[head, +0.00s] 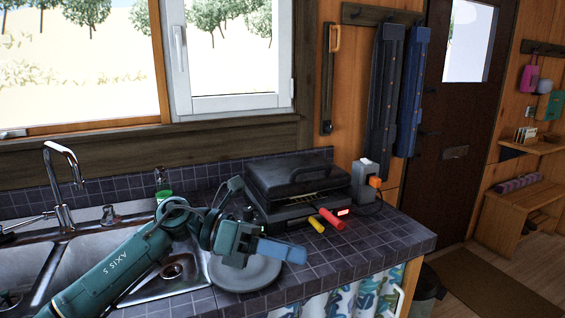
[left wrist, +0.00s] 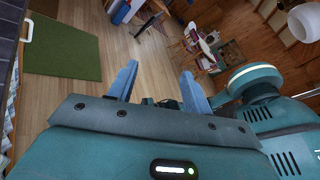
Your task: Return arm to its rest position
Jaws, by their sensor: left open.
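My left arm comes in from the left in the head view, a teal arm reaching across the sink. My left gripper (head: 283,250) is above the grey plate on the counter, with its blue fingers pointing right. In the left wrist view the two blue fingers of the left gripper (left wrist: 160,85) stand apart with nothing between them. The gripper holds nothing, and the room floor shows beyond it. My right gripper is not in view.
A grey plate (head: 232,278) lies under the left gripper. A dark grill (head: 297,185), a red-handled item (head: 331,219) and a yellow one (head: 316,226) are close by. A tap (head: 65,180) rises at the left sink. The counter's right end (head: 405,238) is clear.

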